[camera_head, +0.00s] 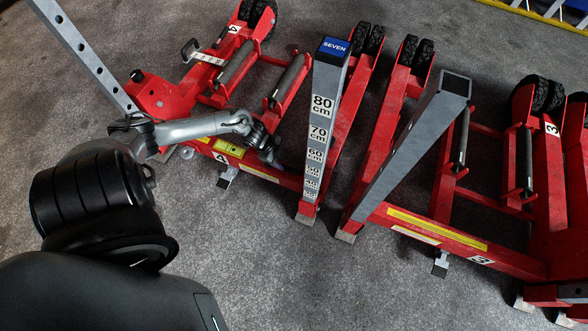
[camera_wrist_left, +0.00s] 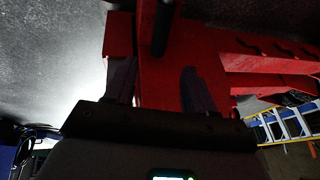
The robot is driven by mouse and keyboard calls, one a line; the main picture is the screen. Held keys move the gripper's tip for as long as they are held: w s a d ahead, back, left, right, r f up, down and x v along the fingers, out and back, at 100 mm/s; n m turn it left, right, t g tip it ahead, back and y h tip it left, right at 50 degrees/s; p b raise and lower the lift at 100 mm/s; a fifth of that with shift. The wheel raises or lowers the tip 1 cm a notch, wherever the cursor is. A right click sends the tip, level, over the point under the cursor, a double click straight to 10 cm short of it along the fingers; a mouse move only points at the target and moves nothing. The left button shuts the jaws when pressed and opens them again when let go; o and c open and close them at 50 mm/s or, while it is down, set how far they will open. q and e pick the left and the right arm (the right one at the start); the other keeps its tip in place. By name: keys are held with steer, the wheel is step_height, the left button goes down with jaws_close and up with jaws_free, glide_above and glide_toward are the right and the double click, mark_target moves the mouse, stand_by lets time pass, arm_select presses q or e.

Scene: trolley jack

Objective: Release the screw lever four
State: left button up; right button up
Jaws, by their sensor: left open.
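The red trolley jack marked 4 (camera_head: 262,171) stands at the left of the head view, with a "4" label on its front beam. My left gripper (camera_head: 270,154) is over that beam, left of the grey post marked SEVEN. In the left wrist view its two dark fingers (camera_wrist_left: 158,82) are apart, with red jack metal beyond and between them. A dark rod (camera_wrist_left: 162,28), possibly the screw lever, stands out past the fingertips, and I see no finger closed on it. In the head view my arm and gripper hide the spot, so I cannot identify the lever there.
The grey post marked SEVEN (camera_head: 324,120) stands close right of my left gripper. A second red jack marked 3 (camera_head: 450,240) is further right with its own slanted grey post (camera_head: 410,145). Bare grey floor (camera_head: 290,270) lies in front. A yellow-edged ladder (camera_head: 545,14) is at the back right.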

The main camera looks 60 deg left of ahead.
mark_target(294, 170)
arm_select(q)
steer(key=b+x, duration=0.6)
steer(key=x, duration=0.3)
steer(key=shift+f+b, duration=0.1)
steer(key=shift+b, duration=0.25)
steer(key=shift+b+x, duration=0.7)
steer(key=shift+x, duration=0.25)
steer(key=shift+d, duration=0.1)
steer(key=shift+c, duration=0.5)
jaws_close()
